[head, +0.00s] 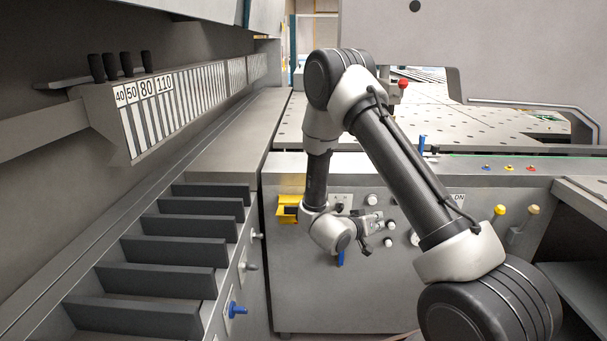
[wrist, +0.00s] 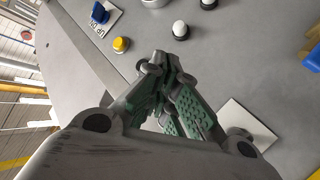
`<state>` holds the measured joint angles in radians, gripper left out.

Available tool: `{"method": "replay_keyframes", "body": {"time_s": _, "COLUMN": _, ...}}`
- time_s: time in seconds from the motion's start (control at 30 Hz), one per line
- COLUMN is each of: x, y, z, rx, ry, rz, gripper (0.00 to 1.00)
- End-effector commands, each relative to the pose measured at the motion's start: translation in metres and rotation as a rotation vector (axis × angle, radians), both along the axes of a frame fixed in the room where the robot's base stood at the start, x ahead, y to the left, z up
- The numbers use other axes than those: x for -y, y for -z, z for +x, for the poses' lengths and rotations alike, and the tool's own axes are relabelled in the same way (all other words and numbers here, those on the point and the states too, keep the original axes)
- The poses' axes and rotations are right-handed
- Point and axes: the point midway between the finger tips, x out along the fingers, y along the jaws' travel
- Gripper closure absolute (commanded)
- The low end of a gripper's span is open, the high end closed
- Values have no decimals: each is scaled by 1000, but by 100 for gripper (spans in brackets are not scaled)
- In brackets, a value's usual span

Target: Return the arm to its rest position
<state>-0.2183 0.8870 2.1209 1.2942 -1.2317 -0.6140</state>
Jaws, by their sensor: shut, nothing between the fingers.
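My arm bends over the front of the grey machine in the head view, its elbow high and its forearm hanging down. My gripper (head: 377,222) is in front of the machine's control panel (head: 315,285), pointing right. In the wrist view my gripper (wrist: 165,62) is shut, with its fingertips together and nothing between them. Green pads show on the fingers. Past the tips are a white button (wrist: 180,29) and a yellow button (wrist: 121,44) on the panel. I cannot tell the exact gap between gripper and panel.
A yellow bracket (head: 287,207) sits close to my wrist at the left. Dark slotted dividers (head: 168,253) and a numbered tool row (head: 155,108) fill the left side.

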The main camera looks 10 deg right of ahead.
Motion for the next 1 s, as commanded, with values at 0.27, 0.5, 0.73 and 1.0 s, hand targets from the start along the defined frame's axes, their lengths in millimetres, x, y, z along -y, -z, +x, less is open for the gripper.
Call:
{"method": "replay_keyframes", "body": {"time_s": 0.27, "x": -35, "y": 65, "z": 4, "rx": -72, "ry": -75, "rz": 319, "gripper": 100}}
{"method": "replay_keyframes", "body": {"time_s": 0.5, "x": -127, "y": 90, "z": -22, "rx": -357, "ry": -280, "rz": 816, "gripper": 100}}
{"method": "replay_keyframes", "body": {"time_s": 0.73, "x": -172, "y": -12, "z": -91, "rx": -673, "ry": -448, "rz": 1079, "gripper": 100}}
{"method": "replay_keyframes", "body": {"time_s": 1.0, "x": -135, "y": -135, "z": -190, "rx": -911, "ry": -523, "rz": 1038, "gripper": 100}}
